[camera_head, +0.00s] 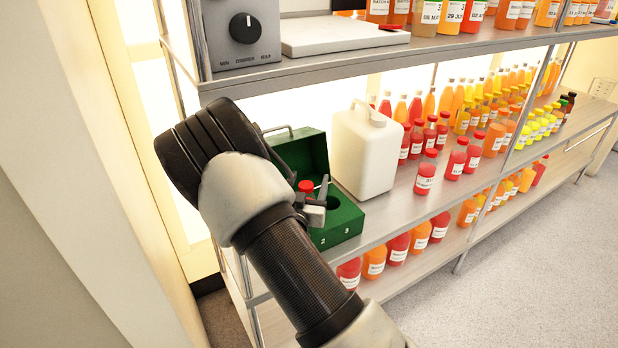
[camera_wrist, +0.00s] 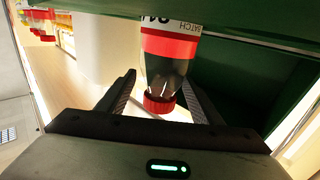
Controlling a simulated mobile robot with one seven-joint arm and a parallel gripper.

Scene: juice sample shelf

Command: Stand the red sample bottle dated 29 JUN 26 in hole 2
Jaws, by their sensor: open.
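A bottle with a red cap (camera_wrist: 158,104) and a clear neck shows between my gripper's fingers in the wrist view. Its label reads BATCH in part; the date is not readable. In the head view its red cap (camera_head: 305,186) shows at the open green case (camera_head: 343,226), whose front carries the numbers 2 and 3. A dark round hole (camera_head: 331,203) shows in the case to the right of the cap. My gripper (camera_head: 314,194) is open, with a finger on each side of the bottle's neck. The bottle's base and its hole are hidden, so I cannot tell which hole it occupies.
A white jug (camera_head: 367,150) stands close to the right of the case on the metal shelf (camera_head: 398,200). Several red bottles (camera_head: 426,172) stand further right. The upper shelf (camera_head: 400,50) overhangs the case. A wall lies to the left.

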